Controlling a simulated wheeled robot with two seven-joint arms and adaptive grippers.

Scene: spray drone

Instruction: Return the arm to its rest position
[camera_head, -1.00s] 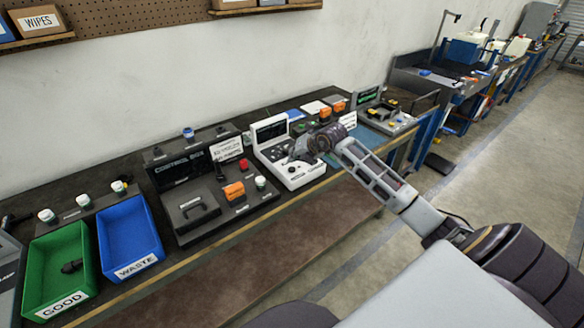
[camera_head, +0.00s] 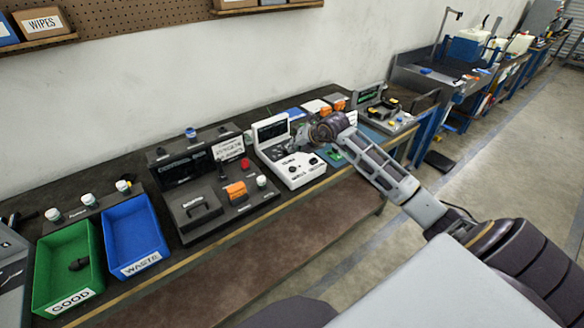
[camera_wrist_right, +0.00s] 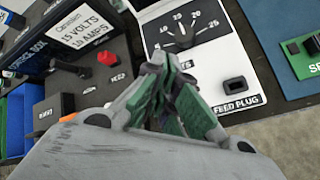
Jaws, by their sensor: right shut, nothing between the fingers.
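My right arm reaches in from the lower right in the head view. Its gripper (camera_head: 298,140) is above the right side of the white meter unit (camera_head: 287,172), apart from its face as far as I can tell. In the wrist view the fingers (camera_wrist_right: 165,68) are closed together with nothing between them. They are in front of the white unit's panel (camera_wrist_right: 185,12), which has a dial and a socket labelled FEED PLUG, and hide part of it. My left gripper is not in view.
The dark control box (camera_head: 205,210) with a red button and orange switch stands left of the white unit. A blue WASTE bin (camera_head: 158,245) and green GOOD bin (camera_head: 92,265) are farther left. Open floor (camera_head: 465,190) lies to the right of the bench.

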